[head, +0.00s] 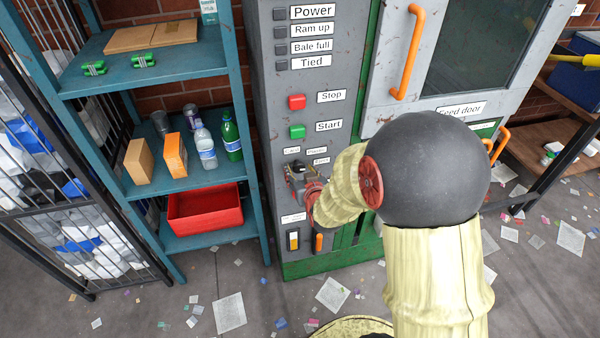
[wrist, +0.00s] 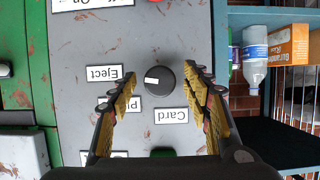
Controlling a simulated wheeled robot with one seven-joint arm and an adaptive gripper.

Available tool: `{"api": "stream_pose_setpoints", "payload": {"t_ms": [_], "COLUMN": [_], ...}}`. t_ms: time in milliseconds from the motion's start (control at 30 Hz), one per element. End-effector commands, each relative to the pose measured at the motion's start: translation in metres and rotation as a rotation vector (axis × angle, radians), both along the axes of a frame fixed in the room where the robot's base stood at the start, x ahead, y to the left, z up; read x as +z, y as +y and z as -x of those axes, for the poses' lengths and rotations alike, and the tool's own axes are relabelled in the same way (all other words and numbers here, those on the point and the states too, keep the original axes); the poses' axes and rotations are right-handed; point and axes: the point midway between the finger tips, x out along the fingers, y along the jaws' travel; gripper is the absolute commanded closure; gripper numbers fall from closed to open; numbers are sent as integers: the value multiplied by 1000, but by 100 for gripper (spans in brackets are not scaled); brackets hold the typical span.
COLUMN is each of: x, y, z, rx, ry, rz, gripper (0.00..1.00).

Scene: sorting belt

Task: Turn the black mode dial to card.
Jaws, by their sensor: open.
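The black mode dial (wrist: 160,80) is a round knob on the grey control panel, and its white mark points left in the upside-down wrist view, towards the Eject label (wrist: 104,73). The Card label (wrist: 172,116) is below the dial in that view, and a partly hidden label (wrist: 133,103) starting with "Pl" lies between them. My gripper (wrist: 160,86) is open, with one yellow-padded finger on each side of the dial; I cannot tell whether they touch it. In the head view my gripper (head: 300,182) is in front of the panel, just below the dial's labels (head: 316,151).
A red button (head: 297,102) and green button (head: 297,131) sit above the dial. A teal shelf (head: 190,63) with bottles, boxes and a red bin (head: 205,213) stands left. Paper scraps litter the floor.

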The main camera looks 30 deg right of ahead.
Motion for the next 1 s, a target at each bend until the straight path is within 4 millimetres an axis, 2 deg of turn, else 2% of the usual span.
{"api": "stream_pose_setpoints", "payload": {"t_ms": [333, 1000], "x": [-1, -1], "y": [-1, -1], "z": [-3, -3], "rx": [0, 0], "ry": [0, 0], "rz": [0, 0], "gripper": [52, 90]}}
